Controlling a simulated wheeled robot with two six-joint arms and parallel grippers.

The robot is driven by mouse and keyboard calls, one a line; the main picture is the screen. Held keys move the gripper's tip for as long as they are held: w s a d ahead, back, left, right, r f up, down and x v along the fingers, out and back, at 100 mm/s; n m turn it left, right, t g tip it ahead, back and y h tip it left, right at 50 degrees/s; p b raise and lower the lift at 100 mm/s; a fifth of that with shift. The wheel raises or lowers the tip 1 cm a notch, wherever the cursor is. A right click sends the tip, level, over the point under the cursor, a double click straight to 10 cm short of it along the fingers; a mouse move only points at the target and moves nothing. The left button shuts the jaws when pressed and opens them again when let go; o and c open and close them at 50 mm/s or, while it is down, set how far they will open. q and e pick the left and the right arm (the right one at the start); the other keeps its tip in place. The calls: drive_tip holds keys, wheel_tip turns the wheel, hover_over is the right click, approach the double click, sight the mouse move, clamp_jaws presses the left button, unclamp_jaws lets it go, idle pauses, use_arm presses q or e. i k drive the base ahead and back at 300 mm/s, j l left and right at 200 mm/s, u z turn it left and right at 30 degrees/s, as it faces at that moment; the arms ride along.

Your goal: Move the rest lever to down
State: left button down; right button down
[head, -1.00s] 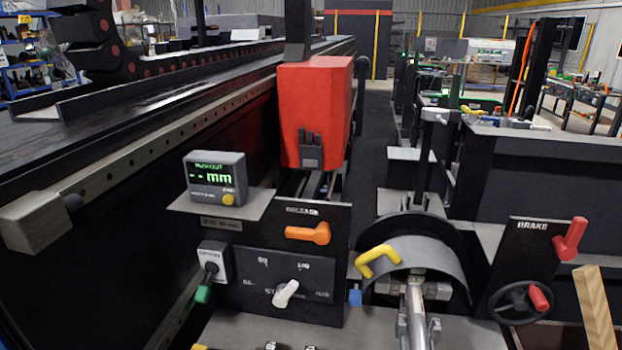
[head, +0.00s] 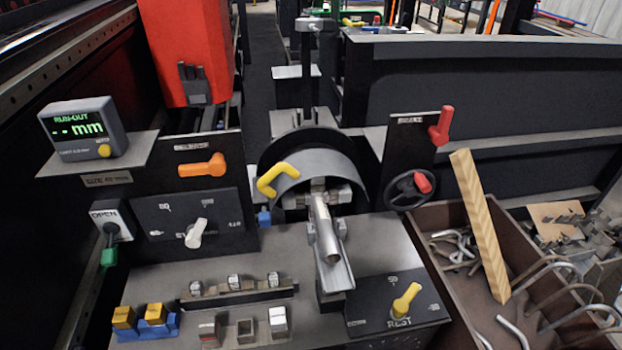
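The rest lever (head: 405,300) is a yellow handle on a dark panel marked REST, at the lower right of the bench in the head view. It tilts up and to the right from its pivot. Small marks stand around it on the panel, too small to read surely. Neither of my grippers shows in the head view.
A metal tube (head: 324,228) lies in a channel just left of the rest panel. A brown bin (head: 450,212) with bent rods and a leaning wooden stick (head: 480,225) stands at the right. Several small blocks and a blue holder (head: 148,329) sit at the front left.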

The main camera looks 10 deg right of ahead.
sight(400, 306)
drive_tip(key=l+z, duration=0.1)
drive_tip(key=z, duration=0.3)
drive_tip(key=i+z, duration=0.1)
drive_tip(key=z, duration=0.25)
drive_tip(key=l+z, duration=0.15)
drive_tip(key=z, duration=0.25)
